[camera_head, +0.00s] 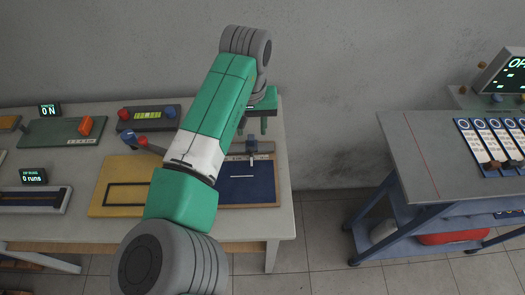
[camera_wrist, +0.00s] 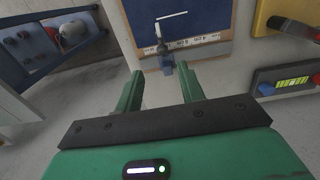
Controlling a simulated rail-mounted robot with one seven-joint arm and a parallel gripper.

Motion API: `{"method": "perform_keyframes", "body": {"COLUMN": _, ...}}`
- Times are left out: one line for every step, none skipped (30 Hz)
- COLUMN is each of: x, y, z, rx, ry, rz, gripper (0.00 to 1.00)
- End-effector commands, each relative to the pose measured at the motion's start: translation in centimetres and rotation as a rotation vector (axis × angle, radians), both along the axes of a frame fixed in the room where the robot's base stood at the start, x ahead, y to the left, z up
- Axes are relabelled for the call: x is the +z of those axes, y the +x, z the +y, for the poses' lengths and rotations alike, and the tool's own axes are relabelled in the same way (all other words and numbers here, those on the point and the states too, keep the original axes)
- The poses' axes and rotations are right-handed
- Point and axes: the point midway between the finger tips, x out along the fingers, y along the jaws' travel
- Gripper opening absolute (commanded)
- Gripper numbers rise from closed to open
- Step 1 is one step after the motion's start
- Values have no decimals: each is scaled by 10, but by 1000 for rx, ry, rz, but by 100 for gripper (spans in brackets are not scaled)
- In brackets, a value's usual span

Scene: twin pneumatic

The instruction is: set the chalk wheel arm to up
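A blue board (camera_head: 262,187) with a short white chalk line lies on the table under my arm. It appears upside down in the wrist view (camera_wrist: 200,12). No contact shows. The gripper is partly hidden by my arm in the head view (camera_head: 252,125).
A yellow board (camera_head: 103,200) with a red-and-blue handle (camera_head: 134,141) lies left of the blue board. A dark box with a lit display (camera_head: 150,116) stands behind it. A grey bench (camera_head: 415,150) with several sliders stands at the right, across a floor gap.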

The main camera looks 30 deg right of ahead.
Motion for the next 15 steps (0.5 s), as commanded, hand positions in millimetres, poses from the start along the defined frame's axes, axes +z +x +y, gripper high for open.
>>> {"method": "perform_keyframes", "body": {"x": 1, "y": 1, "z": 3, "rx": -2, "ry": 11, "rz": 0, "gripper": 39}}
{"method": "perform_keyframes", "body": {"x": 1, "y": 1, "z": 3, "rx": -3, "ry": 13, "rz": 0, "gripper": 39}}
{"method": "perform_keyframes", "body": {"x": 1, "y": 1, "z": 3, "rx": -3, "ry": 12, "rz": 0, "gripper": 39}}
{"method": "perform_keyframes", "body": {"x": 0, "y": 0, "z": 3, "rx": -3, "ry": 11, "rz": 1, "gripper": 39}}
{"method": "perform_keyframes", "body": {"x": -3, "y": 0, "z": 3, "rx": -3, "ry": 11, "rz": 1, "gripper": 39}}
{"method": "perform_keyframes", "body": {"x": -8, "y": 0, "z": 3, "rx": -2, "ry": 10, "rz": 1, "gripper": 39}}
{"method": "perform_keyframes", "body": {"x": -13, "y": 0, "z": 3, "rx": -2, "ry": 10, "rz": 1, "gripper": 39}}
{"method": "perform_keyframes", "body": {"x": -19, "y": 0, "z": 3, "rx": -2, "ry": 10, "rz": 1, "gripper": 39}}
{"method": "perform_keyframes", "body": {"x": -28, "y": 0, "z": 3, "rx": -2, "ry": 10, "rz": 1, "gripper": 39}}
{"method": "perform_keyframes", "body": {"x": -34, "y": 0, "z": 3, "rx": -1, "ry": 10, "rz": 1, "gripper": 39}}
{"method": "perform_keyframes", "body": {"x": -40, "y": 0, "z": 2, "rx": -2, "ry": 9, "rz": 1, "gripper": 39}}
{"method": "perform_keyframes", "body": {"x": -47, "y": 0, "z": 2, "rx": -1, "ry": 9, "rz": 1, "gripper": 39}}
{"method": "perform_keyframes", "body": {"x": -53, "y": 0, "z": 2, "rx": -1, "ry": 9, "rz": 0, "gripper": 39}}
{"method": "perform_keyframes", "body": {"x": -58, "y": 0, "z": 2, "rx": -1, "ry": 9, "rz": 0, "gripper": 39}}
{"method": "perform_keyframes", "body": {"x": -63, "y": 0, "z": 2, "rx": -2, "ry": 9, "rz": -1, "gripper": 39}}
